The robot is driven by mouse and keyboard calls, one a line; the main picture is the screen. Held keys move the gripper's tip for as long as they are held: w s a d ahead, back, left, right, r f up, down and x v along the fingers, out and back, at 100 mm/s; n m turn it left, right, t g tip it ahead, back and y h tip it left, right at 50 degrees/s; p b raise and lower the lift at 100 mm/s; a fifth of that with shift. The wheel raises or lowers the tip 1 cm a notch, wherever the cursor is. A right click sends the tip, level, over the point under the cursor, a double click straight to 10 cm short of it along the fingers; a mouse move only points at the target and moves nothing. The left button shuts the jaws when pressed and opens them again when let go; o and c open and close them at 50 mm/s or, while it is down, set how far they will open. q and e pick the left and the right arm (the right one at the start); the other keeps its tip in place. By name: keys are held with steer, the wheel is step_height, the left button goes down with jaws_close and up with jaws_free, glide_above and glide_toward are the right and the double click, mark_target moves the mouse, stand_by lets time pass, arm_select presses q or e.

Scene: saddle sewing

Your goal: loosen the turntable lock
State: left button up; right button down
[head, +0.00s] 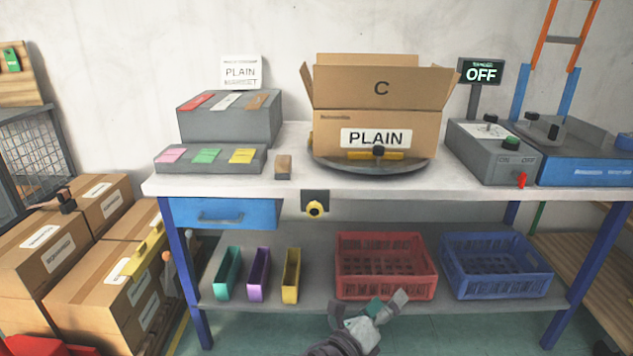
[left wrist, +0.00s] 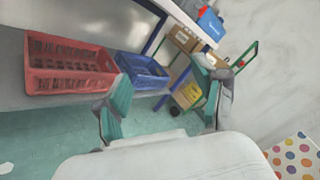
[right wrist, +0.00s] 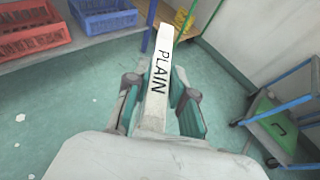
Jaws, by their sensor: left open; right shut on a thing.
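The turntable (head: 370,169) is a dark round plate on the white table. A yellow bar with a black knob (head: 376,153) is at the turntable's front. A yellow round knob (head: 316,208) sits on a dark plate at the table's front edge, left of the turntable. I cannot tell which is the lock. My left gripper (head: 372,308) is open and empty, low before the red crate. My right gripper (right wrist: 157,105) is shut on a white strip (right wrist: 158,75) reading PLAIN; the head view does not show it.
A red crate (head: 385,238) and a blue crate (head: 496,238) stand on the lower shelf beside several narrow bins. A grey control box (head: 493,160) stands right of the turntable, near a display reading OFF (head: 481,72). Cartons (head: 75,290) are stacked at left.

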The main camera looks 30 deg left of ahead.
arm_select(q)
steer(key=w+a+r+m+g+y+p, duration=0.1)
steer(key=w+a+r+m+y+p, duration=0.2)
steer(key=a+y, duration=0.55)
arm_select(e)
steer(key=shift+m+g+h, duration=0.3)
steer(key=shift+m+h, duration=0.3)
steer(key=r, duration=0.3)
steer(key=s+r, duration=0.1)
steer(key=r, duration=0.1)
steer(key=shift+d, duration=0.35)
arm_select(q)
steer(key=m+g+y+p, duration=0.2)
steer(key=y+p, duration=0.1)
steer(key=y, duration=0.1)
glide_toward(315, 210)
steer(key=b+x, duration=0.2)
steer(key=x, duration=0.7)
steer(key=shift+w+a+b, duration=0.2)
steer(key=shift+w+b, duration=0.1)
steer(key=shift+b, duration=0.05)
arm_select(e)
steer(key=shift+s+d+f+m+g+h, duration=0.15)
steer(key=shift+s+d+m+g+h, duration=0.15)
steer(key=shift+s+d+m+h, duration=0.25)
arm_select(q)
steer(key=shift+c, duration=0.2)
arm_select(e)
steer(key=shift+a, duration=0.1)
